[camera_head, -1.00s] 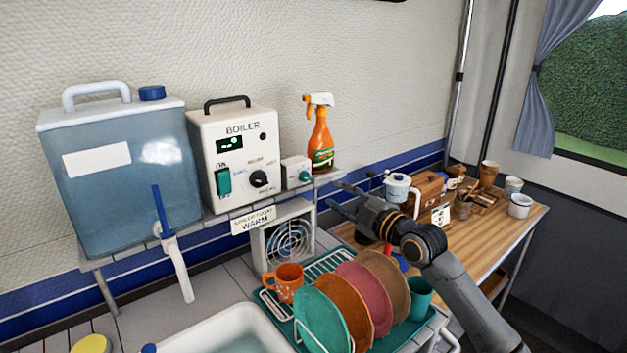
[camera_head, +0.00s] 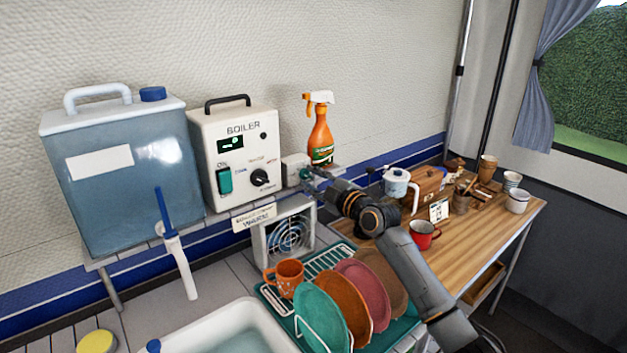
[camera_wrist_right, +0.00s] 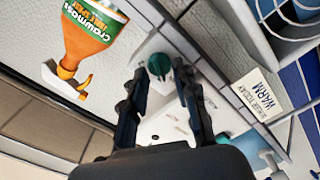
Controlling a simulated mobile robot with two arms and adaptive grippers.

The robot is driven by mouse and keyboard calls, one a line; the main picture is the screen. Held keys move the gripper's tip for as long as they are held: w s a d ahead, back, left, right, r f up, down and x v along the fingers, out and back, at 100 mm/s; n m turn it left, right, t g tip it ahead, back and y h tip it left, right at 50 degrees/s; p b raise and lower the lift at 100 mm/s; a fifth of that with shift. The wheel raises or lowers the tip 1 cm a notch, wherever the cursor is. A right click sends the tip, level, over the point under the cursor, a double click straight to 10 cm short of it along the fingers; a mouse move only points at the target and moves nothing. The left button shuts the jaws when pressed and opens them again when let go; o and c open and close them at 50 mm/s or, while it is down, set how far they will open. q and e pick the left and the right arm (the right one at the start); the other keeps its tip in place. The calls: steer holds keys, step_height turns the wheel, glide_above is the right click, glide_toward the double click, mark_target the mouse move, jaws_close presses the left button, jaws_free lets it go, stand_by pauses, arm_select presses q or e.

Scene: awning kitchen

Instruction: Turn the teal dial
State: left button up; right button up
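The teal dial (camera_wrist_right: 158,64) is a small round knob on the front of a small white box (camera_head: 292,166), which stands right of the boiler. In the head view the dial (camera_head: 305,173) is mostly covered by my right gripper. My right gripper (camera_head: 312,178) reaches in from the right with its fingertips at the dial. In the right wrist view its fingers (camera_wrist_right: 163,76) are apart, with the dial between or just beyond the tips; I cannot tell whether they touch it. My left gripper is not in view.
The boiler (camera_head: 240,155) stands close left of the small box, and an orange spray bottle (camera_head: 320,140) close right, near my gripper. Below are a fan (camera_head: 287,237) and a dish rack with plates (camera_head: 345,305). A red mug (camera_head: 423,235) stands on the wooden table.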

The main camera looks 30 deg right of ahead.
jaws_close()
steer(key=m, duration=0.7)
steer(key=shift+m, duration=0.3)
steer(key=shift+d+m+p, duration=0.1)
steer(key=shift+m+p, duration=0.25)
steer(key=shift+m, duration=1.85)
